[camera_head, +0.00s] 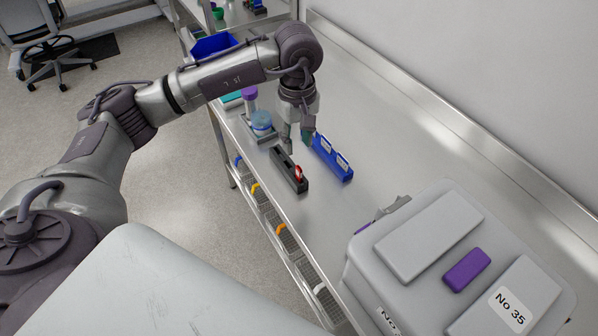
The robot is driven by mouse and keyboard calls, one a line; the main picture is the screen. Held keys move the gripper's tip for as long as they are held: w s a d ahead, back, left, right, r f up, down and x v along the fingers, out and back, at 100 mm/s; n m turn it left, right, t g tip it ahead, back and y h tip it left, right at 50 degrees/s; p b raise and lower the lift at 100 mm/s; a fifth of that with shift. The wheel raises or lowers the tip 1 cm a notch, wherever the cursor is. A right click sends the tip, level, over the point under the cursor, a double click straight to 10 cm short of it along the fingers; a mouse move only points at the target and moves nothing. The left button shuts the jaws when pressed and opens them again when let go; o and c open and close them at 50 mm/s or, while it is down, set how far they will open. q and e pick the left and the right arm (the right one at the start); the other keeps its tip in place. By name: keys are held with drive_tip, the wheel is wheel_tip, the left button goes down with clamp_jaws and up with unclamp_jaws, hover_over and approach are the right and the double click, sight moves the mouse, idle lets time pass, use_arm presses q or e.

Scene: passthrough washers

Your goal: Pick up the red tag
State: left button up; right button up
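The red tag (298,173) is small, red with some white, and stands up out of the front end of a narrow black holder (281,161) on the steel table. My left gripper (297,140) points down above the table, just behind the tag, near the far end of the black holder. Its two fingers are apart with a gap between them, and nothing shows between them. The tag is clear of the fingers.
A blue holder (334,162) with white labels stands right of the black one. A purple-capped tube (250,100) and a blue round item (261,121) stand to the left. A large grey case (400,215) fills the lower right.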

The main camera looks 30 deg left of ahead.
sight(299, 167)
use_arm(q)
wheel_tip(299, 167, down, 5)
drive_tip(key=shift+r+p, duration=0.15)
drive_tip(key=shift+p, duration=0.3)
wheel_tip(299, 167, down, 5)
drive_tip(key=p, duration=0.2)
drive_tip(key=shift+w+d+p, duration=0.1)
drive_tip(key=shift+d+p, duration=0.05)
drive_tip(key=shift+p, duration=0.25)
drive_tip(key=shift+f, duration=0.2)
clamp_jaws()
